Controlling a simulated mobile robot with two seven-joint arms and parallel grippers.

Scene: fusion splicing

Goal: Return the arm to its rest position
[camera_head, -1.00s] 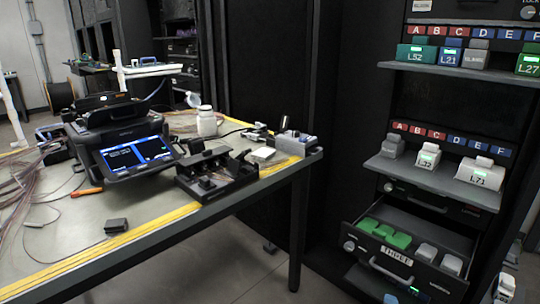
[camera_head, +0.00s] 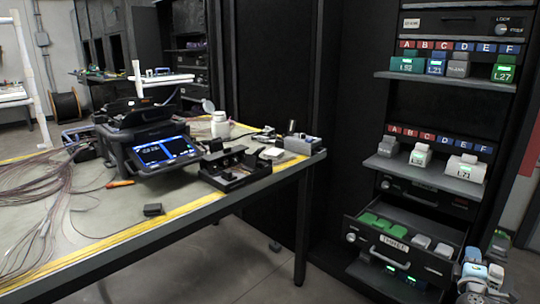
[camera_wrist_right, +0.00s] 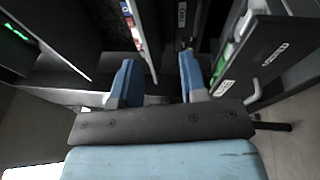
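My right gripper (camera_head: 484,270) shows at the lower right edge of the head view, beside the open drawer of the cabinet. In the right wrist view its two blue fingers (camera_wrist_right: 156,82) stand apart with nothing between them. The gripper is open and empty. Most of my right arm is out of the picture. My left gripper and left arm do not show in either view.
An open drawer (camera_head: 364,234) with green and grey blocks juts out near my right gripper. Above it, a shelf (camera_head: 425,173) holds labelled modules. The table (camera_head: 95,216) at left carries a splicer (camera_head: 155,140), a black holder (camera_head: 236,181) and loose fibres. Floor shows between table and cabinet.

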